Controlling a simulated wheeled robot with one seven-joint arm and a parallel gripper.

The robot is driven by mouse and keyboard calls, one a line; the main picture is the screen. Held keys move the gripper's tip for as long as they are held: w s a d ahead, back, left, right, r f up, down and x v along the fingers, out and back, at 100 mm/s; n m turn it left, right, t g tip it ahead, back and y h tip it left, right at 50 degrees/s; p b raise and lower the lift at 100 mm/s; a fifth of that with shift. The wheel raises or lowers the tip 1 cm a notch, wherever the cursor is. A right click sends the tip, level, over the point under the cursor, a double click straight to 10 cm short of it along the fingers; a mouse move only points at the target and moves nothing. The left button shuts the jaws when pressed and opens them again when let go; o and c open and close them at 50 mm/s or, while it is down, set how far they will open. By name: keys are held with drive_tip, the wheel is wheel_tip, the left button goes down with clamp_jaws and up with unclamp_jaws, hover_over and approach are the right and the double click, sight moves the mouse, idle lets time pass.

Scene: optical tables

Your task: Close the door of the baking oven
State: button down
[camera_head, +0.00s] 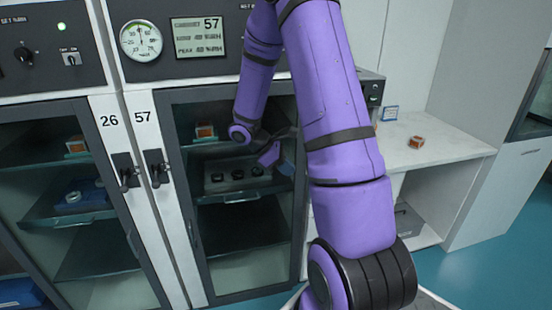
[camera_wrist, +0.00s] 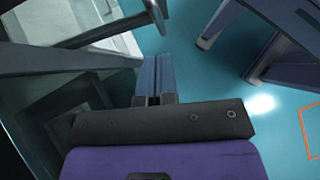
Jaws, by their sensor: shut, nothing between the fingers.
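The oven marked 57 (camera_head: 188,68) has a dark-framed glass door (camera_head: 182,215). The door looks shut or nearly shut; I cannot tell whether a gap remains at its edge. A black latch handle (camera_head: 155,168) stands at its left. My gripper (camera_head: 286,168) is in front of the right half of the glass, partly hidden by my arm. In the wrist view my gripper (camera_wrist: 157,72) has its blue fingers together and empty, beside a dark frame bar (camera_wrist: 75,60). Contact with that bar cannot be made out.
The neighbouring oven 26 (camera_head: 98,200) has its door shut, with its own latch handle (camera_head: 126,172). A white bench (camera_head: 440,148) with a small amber block (camera_head: 416,142) stands at the right. Teal floor (camera_head: 440,270) is clear at the lower right.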

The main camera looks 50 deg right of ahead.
drive_tip(key=shift+s+d+f, duration=0.2)
drive_tip(key=shift+s+d, duration=1.2)
drive_tip(key=shift+s, duration=0.2)
